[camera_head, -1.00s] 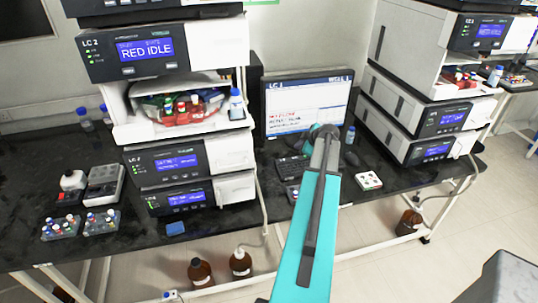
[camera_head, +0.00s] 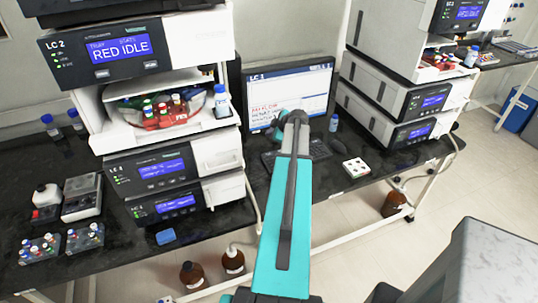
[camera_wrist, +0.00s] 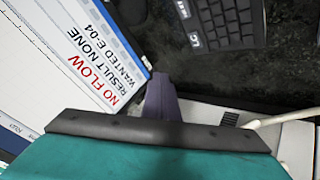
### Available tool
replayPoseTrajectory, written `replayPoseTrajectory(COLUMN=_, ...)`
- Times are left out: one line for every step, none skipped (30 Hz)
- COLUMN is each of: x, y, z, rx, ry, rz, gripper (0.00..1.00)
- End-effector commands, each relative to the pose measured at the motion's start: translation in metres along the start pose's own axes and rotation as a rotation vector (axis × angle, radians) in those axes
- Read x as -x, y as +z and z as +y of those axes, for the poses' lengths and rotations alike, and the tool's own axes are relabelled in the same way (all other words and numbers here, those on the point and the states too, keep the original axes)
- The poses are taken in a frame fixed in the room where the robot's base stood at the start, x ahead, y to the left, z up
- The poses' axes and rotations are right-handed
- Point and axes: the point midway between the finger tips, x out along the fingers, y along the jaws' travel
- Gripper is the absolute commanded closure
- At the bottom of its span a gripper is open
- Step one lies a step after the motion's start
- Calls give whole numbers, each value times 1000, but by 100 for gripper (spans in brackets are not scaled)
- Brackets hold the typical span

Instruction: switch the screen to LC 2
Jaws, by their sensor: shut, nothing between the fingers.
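The screen (camera_head: 287,92) stands on the bench in the middle of the head view, with LC 1 in its title bar. In the wrist view the tilted screen (camera_wrist: 60,60) reads NO FLOW, RESULT NONE and WANTED E-04. A small dark box with white lettering (camera_wrist: 190,20) lies beside the keyboard (camera_wrist: 230,18) in the wrist view; its label is only partly legible. In the head view my arm hides that spot. My gripper (camera_head: 292,117) is shut and empty, in front of the screen; its closed fingers (camera_wrist: 162,92) show in the wrist view, apart from the box.
The LC 2 stack (camera_head: 120,52) stands left of the screen, and another instrument stack (camera_head: 385,105) stands right. A mouse (camera_head: 318,148) and a white card with coloured dots (camera_head: 356,169) lie to the right. Vial racks (camera_head: 85,238) sit at the left. Brown bottles (camera_head: 233,262) stand below the bench.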

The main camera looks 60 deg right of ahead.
Motion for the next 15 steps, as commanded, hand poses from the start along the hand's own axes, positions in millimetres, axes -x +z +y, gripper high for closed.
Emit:
replayPoseTrajectory(x=-2, y=2, z=-1, rx=-1, ry=0, rz=0, gripper=100)
replayPoseTrajectory(x=-2, y=3, z=-2, rx=-1, ry=0, rz=0, gripper=100)
replayPoseTrajectory(x=-4, y=4, z=-2, rx=-1, ry=0, rz=-1, gripper=100)
replayPoseTrajectory(x=-5, y=5, z=-3, rx=-1, ry=0, rz=-1, gripper=100)
replayPoseTrajectory(x=-6, y=6, z=-4, rx=-1, ry=1, rz=-1, gripper=100)
replayPoseTrajectory(x=-8, y=8, z=-5, rx=-2, ry=1, rz=-1, gripper=100)
replayPoseTrajectory(x=-10, y=9, z=-6, rx=-2, ry=1, rz=-1, gripper=100)
replayPoseTrajectory(x=-12, y=11, z=-8, rx=-2, ry=1, rz=-1, gripper=100)
replayPoseTrajectory(x=-14, y=13, z=-10, rx=-2, ry=1, rz=-2, gripper=100)
replayPoseTrajectory(x=-16, y=14, z=-11, rx=-3, ry=1, rz=-2, gripper=100)
replayPoseTrajectory(x=-18, y=16, z=-13, rx=-3, ry=0, rz=-2, gripper=100)
replayPoseTrajectory(x=-21, y=18, z=-15, rx=-3, ry=0, rz=-2, gripper=100)
replayPoseTrajectory(x=-23, y=20, z=-16, rx=-3, ry=0, rz=-2, gripper=100)
replayPoseTrajectory(x=-25, y=21, z=-18, rx=-3, ry=0, rz=-2, gripper=100)
replayPoseTrajectory(x=-28, y=23, z=-19, rx=-2, ry=1, rz=-2, gripper=100)
